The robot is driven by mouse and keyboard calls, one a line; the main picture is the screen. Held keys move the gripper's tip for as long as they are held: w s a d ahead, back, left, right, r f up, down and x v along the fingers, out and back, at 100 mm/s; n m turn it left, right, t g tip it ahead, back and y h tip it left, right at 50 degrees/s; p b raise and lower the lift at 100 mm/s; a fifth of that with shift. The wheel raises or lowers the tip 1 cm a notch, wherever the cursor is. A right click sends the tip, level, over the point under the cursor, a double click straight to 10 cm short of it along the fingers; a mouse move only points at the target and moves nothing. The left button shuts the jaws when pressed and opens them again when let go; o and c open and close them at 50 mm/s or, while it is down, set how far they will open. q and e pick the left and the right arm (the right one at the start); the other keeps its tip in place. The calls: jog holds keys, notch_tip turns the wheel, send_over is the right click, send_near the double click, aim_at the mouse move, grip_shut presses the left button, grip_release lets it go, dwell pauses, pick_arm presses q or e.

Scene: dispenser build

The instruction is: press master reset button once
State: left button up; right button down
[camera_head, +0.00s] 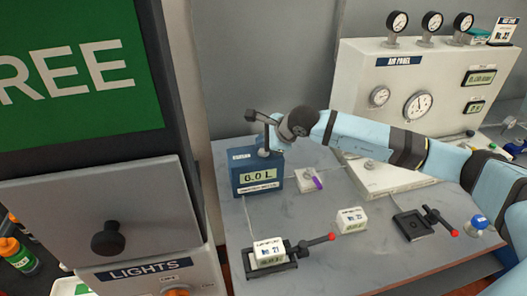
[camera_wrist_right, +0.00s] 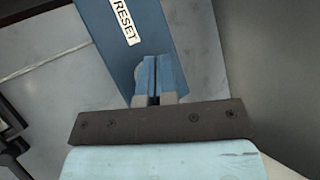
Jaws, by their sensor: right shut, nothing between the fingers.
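My right gripper (camera_head: 264,151) points down at the top of this box. In the right wrist view its two blue-tipped fingers (camera_wrist_right: 152,64) are together and empty, just beyond the label. My left gripper is in neither view.
Behind my right arm stands a white air panel (camera_head: 375,72) with gauges. A small white block with a purple part (camera_head: 311,180), a white labelled block (camera_head: 351,220) and two dark clamps with red-tipped levers (camera_head: 283,255) (camera_head: 414,226) are on the table. A lights cabinet (camera_head: 150,272) stands left.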

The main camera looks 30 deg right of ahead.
jog(key=shift+f+b, duration=0.45)
jog(key=shift+b, duration=0.15)
dwell(0.7)
jog(key=shift+r, duration=0.9)
jog(key=shift+r+p, duration=0.9)
jog(key=shift+r, duration=1.65)
jog(key=shift+f, duration=0.1)
